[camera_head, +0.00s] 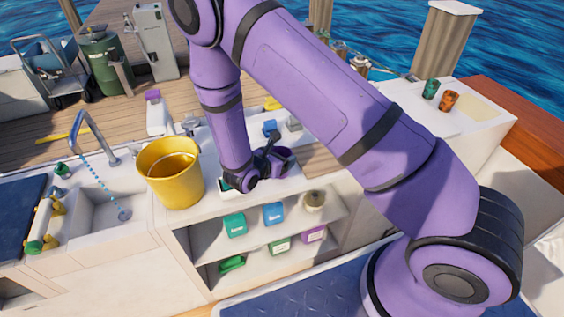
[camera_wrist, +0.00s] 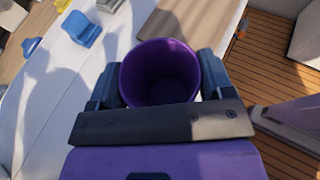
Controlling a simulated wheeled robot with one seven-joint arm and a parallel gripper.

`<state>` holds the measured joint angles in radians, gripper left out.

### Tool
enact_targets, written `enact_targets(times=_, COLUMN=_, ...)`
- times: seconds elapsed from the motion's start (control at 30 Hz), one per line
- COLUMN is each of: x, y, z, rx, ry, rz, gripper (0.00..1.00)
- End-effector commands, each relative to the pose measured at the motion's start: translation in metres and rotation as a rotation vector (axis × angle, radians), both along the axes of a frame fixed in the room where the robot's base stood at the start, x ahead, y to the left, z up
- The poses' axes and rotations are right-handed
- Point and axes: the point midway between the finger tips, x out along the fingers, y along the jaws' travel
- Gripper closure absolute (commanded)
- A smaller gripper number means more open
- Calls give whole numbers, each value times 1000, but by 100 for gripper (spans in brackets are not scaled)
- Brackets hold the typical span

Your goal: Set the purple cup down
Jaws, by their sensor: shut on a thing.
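The purple cup (camera_wrist: 160,75) is between the two fingers of my gripper (camera_wrist: 158,92) in the wrist view, with its open mouth toward the camera and its inside empty. My gripper is shut on it. In the head view, my gripper (camera_head: 268,165) is over the white counter, to the right of the yellow bucket, and the purple cup (camera_head: 282,158) shows at its end, partly hidden. Whether the cup's base touches the counter is hidden.
A yellow bucket (camera_head: 170,180) stands on the counter left of my gripper. A blue object (camera_head: 270,128) and a grey one (camera_head: 294,124) lie behind it. Shelves below hold several boxes. A sink (camera_head: 110,205) is at the left. Green and orange cups (camera_head: 431,89) (camera_head: 449,101) stand far right.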

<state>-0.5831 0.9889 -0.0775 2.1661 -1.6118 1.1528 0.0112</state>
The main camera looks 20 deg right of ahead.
Motion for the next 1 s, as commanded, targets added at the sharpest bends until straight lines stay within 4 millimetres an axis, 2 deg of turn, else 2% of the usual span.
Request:
enact_targets(times=0.17, x=11, y=-11, z=-1, rx=-2, ry=-1, rz=-2, gripper=50)
enact_targets(times=0.4, x=9, y=-9, z=-35, rx=-1, ry=2, rz=0, gripper=50)
enact_targets(times=0.8, x=9, y=-9, z=-39, rx=-1, ry=1, rz=0, gripper=50)
enact_targets(times=0.83, x=9, y=-9, z=-39, rx=0, ry=0, rz=0, gripper=19)
enact_targets(times=0.9, x=9, y=-9, z=-39, rx=-1, ry=1, rz=0, gripper=3)
enact_targets(times=1.0, x=9, y=-9, z=-39, rx=-1, ry=1, rz=0, gripper=0)
